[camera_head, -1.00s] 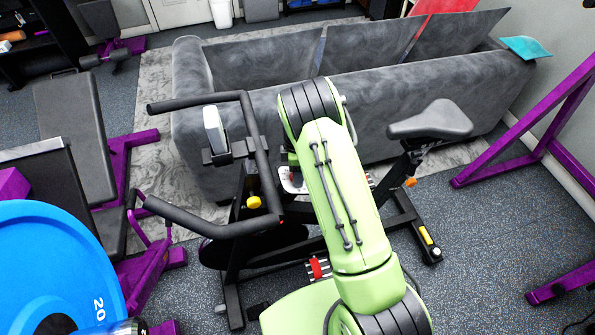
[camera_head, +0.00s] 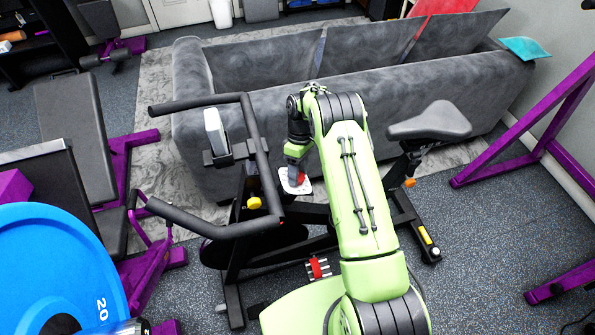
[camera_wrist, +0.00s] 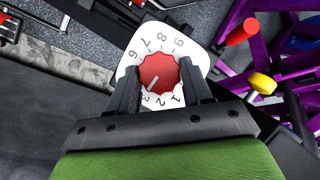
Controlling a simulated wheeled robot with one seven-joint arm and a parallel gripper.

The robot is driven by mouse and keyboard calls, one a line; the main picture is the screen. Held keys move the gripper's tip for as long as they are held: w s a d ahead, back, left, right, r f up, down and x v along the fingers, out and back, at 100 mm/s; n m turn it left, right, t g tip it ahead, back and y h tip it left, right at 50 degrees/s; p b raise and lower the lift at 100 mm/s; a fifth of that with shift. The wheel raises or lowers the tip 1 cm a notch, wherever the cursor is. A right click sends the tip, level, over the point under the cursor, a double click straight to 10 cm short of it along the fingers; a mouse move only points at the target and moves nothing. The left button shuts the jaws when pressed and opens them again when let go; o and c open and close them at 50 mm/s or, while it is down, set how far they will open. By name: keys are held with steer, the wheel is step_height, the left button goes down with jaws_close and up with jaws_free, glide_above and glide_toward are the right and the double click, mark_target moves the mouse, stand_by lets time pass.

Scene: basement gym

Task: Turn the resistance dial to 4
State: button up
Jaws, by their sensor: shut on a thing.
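The resistance dial is a red scalloped knob (camera_wrist: 158,72) on a white numbered plate (camera_wrist: 140,48). The plate also shows on the exercise bike in the head view (camera_head: 294,185). In the wrist view my gripper (camera_wrist: 159,70) is shut on the dial, one finger on each side of the knob. The knob's white pointer line aims to the lower left, between the 3 and the left finger. Numbers 1, 2, 3 and 6 to 9 show. The 4 and 5 are hidden behind the left finger.
Black handlebars (camera_head: 205,230) with a yellow knob (camera_head: 254,203) stand left of my arm, and the bike's saddle (camera_head: 432,120) to the right. A grey sofa (camera_head: 385,105) stands behind. A blue weight plate (camera_head: 50,270) is at the lower left.

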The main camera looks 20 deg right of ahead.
steer(key=m+y, duration=0.1)
steer(key=m, duration=0.1)
steer(key=m+g+b, duration=0.1)
steer(key=m, duration=0.1)
steer(key=shift+w+d+y, duration=0.15)
steer(key=shift+y, duration=0.25)
steer(key=shift+m, duration=0.4)
steer(key=o, duration=1)
steer(key=shift+o, duration=0.2)
